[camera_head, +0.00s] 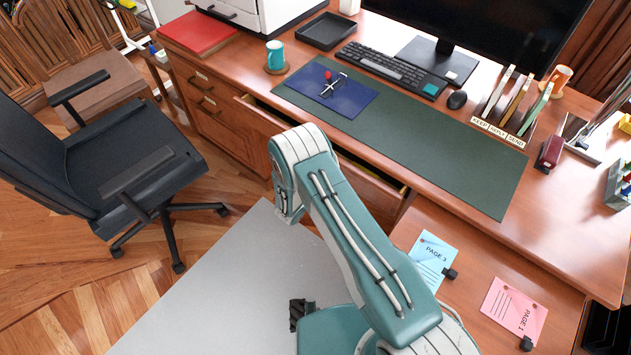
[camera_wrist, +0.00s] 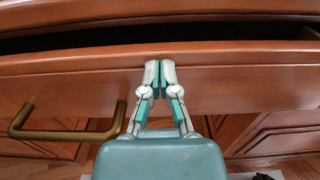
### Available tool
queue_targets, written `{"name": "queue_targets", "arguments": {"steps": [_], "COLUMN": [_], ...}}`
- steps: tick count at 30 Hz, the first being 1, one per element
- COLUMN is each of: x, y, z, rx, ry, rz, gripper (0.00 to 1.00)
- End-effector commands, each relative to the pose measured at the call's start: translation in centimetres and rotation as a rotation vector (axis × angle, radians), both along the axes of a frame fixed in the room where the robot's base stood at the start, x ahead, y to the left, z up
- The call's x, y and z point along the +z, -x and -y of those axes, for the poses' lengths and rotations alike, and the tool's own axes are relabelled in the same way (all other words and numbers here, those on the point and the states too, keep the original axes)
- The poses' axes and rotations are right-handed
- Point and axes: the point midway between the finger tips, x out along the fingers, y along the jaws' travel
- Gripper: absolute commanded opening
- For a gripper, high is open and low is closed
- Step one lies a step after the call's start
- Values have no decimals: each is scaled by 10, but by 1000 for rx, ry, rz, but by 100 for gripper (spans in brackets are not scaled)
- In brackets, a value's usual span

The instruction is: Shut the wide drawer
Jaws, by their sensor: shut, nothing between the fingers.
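The wide drawer (camera_head: 262,119) under the desk's front edge is pulled partly out in the head view. Its front runs behind my arm, and dark gaps show on both sides. In the wrist view the drawer front (camera_wrist: 235,85) spans the picture, with a dark opening above its top edge. A brass handle (camera_wrist: 66,132) sits on it left of my gripper. My gripper (camera_wrist: 160,66) is shut and empty, its fingertips at the drawer front near the top edge. I cannot tell whether they touch it. My arm hides the gripper in the head view.
A black office chair (camera_head: 120,150) stands at the left. Page sheets (camera_head: 432,262) lie on a lower wooden surface at right.

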Motion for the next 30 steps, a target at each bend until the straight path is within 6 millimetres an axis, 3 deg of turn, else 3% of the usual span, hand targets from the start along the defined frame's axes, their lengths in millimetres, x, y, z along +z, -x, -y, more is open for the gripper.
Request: {"name": "queue_targets", "arguments": {"steps": [6,12,30], "x": [0,0,0], "y": [-32,-48,-57], "z": [29,40,47], "rx": [-4,-3,-2], "ry": [0,3,-4], "rz": [1,2,1], "gripper": [0,0,0]}}
